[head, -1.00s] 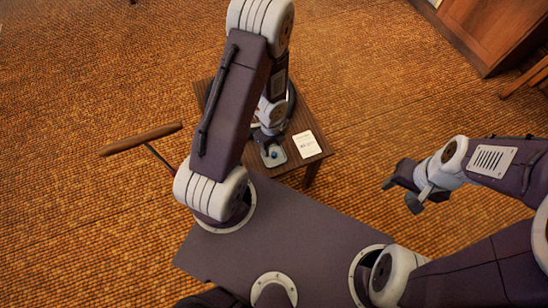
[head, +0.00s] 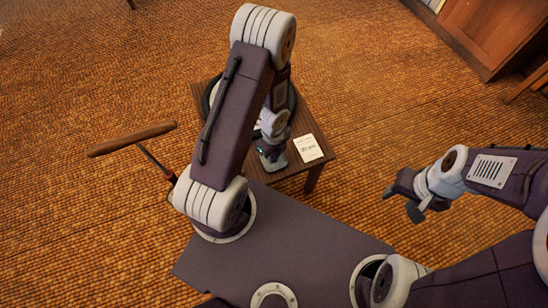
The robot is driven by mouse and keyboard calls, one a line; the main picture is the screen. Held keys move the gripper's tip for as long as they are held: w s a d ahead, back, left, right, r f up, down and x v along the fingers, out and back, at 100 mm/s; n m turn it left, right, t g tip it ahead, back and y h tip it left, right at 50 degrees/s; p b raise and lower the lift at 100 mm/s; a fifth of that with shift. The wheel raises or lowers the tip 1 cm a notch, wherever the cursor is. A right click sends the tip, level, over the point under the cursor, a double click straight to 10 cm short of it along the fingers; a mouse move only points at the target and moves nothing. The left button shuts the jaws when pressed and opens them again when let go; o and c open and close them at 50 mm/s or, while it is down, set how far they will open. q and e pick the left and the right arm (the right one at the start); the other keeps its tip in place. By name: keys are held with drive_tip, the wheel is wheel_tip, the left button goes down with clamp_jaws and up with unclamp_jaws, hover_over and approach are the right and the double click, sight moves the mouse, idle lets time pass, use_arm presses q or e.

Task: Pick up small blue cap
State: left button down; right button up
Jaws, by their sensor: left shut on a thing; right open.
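I cannot tell whether the cap is clear of the dish. My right gripper (head: 403,199) is open and empty, out over the floor to the right of the table.
A white printed card (head: 307,148) lies on the wooden table (head: 318,165), right of the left gripper. A dark round thing (head: 212,95) is partly hidden behind my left arm. A wooden bar on a rod (head: 132,139) stands at left.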

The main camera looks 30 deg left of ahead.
use_arm(q)
drive_tip(key=shift+r, duration=0.1)
wheel_tip(320, 180, up, 5)
drive_tip(key=p, duration=0.5)
drive_tip(key=shift+s+d+b, duration=0.3)
drive_tip(key=shift+d+b, duration=0.15)
drive_tip(key=shift+d, duration=0.3)
drive_tip(key=s+d+r+p, duration=0.3)
drive_tip(key=s+d+r, duration=0.1)
drive_tip(key=d, duration=0.5)
drive_tip(key=shift+s+r, duration=0.25)
drive_tip(key=shift+r, duration=0.65)
